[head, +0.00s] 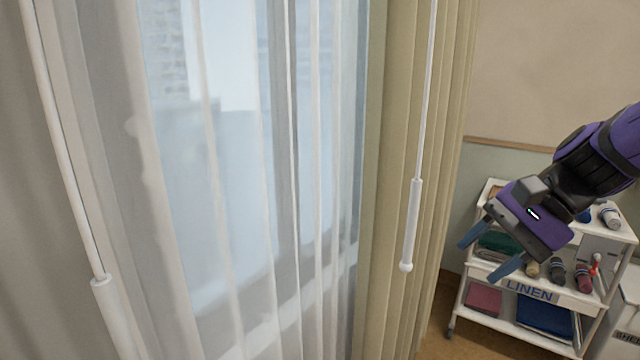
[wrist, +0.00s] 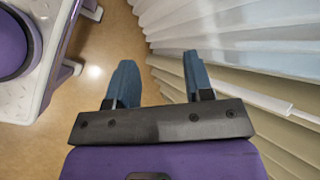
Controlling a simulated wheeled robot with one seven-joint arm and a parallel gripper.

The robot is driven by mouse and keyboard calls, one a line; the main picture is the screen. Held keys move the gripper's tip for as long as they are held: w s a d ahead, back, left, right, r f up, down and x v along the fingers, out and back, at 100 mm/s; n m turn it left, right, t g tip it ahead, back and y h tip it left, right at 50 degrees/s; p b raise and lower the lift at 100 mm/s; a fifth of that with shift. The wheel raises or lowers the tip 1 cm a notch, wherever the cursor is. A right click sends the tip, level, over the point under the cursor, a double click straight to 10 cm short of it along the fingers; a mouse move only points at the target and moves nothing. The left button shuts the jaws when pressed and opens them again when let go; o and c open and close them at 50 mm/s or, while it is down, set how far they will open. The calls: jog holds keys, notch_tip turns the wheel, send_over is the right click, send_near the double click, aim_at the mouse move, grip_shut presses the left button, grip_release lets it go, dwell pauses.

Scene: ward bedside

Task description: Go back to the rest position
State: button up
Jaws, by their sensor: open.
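My gripper (head: 489,250) is at the right of the head view, in front of the linen cart. Its two blue fingers are spread apart with nothing between them. In the wrist view my gripper (wrist: 159,84) is also open and empty, above the brown floor (wrist: 105,45). The purple and black arm reaches in from the right edge of the head view.
A white cart (head: 527,288) marked LINEN holds folded cloths and several small rolls behind my gripper. Sheer curtains (head: 230,200) and a beige drape (head: 400,130) cover the window. White wands (head: 411,225) hang in front. The wrist view shows curtain folds (wrist: 240,35) close at right.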

jog(key=s+d+r+n+t+h, duration=0.4)
jog(key=s+d+n+t+h, duration=0.1)
jog(key=s+d+n+h, duration=0.3)
jog(key=shift+s+r+n, duration=0.25)
jog(key=shift+r+n, duration=0.15)
jog(key=shift+n, duration=0.2)
jog(key=shift+c, duration=0.4)
